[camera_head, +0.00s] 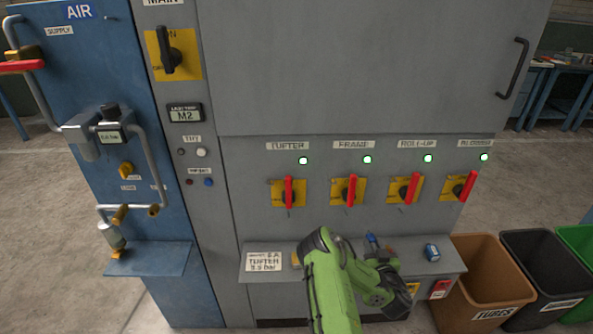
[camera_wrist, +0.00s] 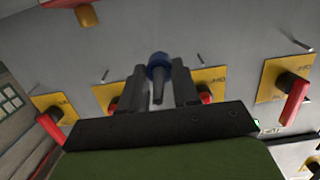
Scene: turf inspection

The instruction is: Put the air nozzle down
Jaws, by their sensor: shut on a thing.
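The air nozzle, with a blue body and a dark tapered tip (camera_wrist: 158,72), is between the two dark fingers of my gripper (camera_wrist: 157,84) in the wrist view. The gripper is shut on it. In the head view the blue nozzle (camera_head: 371,241) shows just beyond my green arm, above the grey shelf (camera_head: 408,257) at the cabinet's foot. My arm hides most of the gripper there. I cannot tell whether the nozzle touches the shelf.
A small blue block (camera_head: 432,252) sits on the shelf's right part. A white card (camera_head: 264,262) is at its left. Red-handled switches (camera_head: 289,192) line the cabinet above. A brown bin (camera_head: 487,270) stands at right.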

